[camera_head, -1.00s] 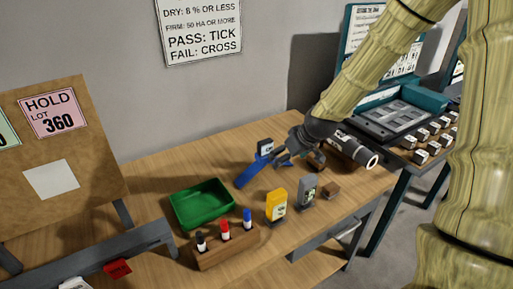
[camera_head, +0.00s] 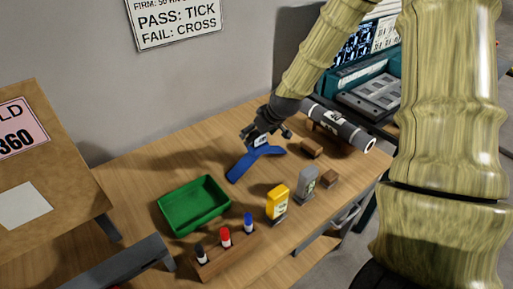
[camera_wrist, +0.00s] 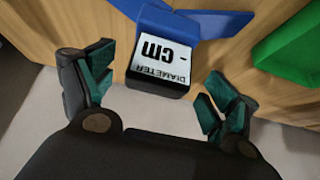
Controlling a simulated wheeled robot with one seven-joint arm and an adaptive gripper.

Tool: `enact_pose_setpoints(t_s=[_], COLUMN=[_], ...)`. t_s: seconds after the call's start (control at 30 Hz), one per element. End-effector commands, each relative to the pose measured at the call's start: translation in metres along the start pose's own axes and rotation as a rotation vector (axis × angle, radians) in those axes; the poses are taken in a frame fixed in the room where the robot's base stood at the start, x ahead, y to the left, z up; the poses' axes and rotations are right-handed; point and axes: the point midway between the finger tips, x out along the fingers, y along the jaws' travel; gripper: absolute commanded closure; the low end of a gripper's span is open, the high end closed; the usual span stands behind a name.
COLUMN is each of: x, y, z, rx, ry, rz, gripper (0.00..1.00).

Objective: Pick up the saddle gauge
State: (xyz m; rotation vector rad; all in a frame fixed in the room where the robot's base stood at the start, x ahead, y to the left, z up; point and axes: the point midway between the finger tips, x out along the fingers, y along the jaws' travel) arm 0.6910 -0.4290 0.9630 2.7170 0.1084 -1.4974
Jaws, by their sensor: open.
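The saddle gauge is a blue forked tool (camera_head: 243,166) with a dark box and a white "DIAMETER - CM" display. It lies on the wooden table near the wall, behind the green tray. In the wrist view its display (camera_wrist: 165,60) faces the camera, just beyond the gap between my fingers. My gripper (camera_head: 265,133) is over the display end of the gauge, and my arm partly covers the view there. In the wrist view my gripper (camera_wrist: 158,78) is open, with one finger to each side of the display box and nothing held.
A green tray (camera_head: 166,214) stands left of the gauge. A wooden marker rack (camera_head: 222,263), a yellow meter (camera_head: 277,201) and a grey meter (camera_head: 307,184) stand nearer the front. Small brown blocks (camera_head: 312,148) lie to the right.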

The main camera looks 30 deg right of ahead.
Motion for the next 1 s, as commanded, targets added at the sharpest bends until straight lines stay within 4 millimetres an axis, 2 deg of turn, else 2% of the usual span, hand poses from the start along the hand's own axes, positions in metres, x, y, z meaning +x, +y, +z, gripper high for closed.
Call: enact_pose_setpoints(t_s=[0.37, 0.8, 1.0], x=[0.013, 0.05, 0.058], y=[0.001, 0.003, 0.004], z=[0.001, 0.002, 0.002], rx=[0.001, 0.001, 0.001], ry=[-0.002, -0.001, 0.001], rz=[0.0, 0.0, 0.001], gripper=[0.12, 0.12, 0.12])
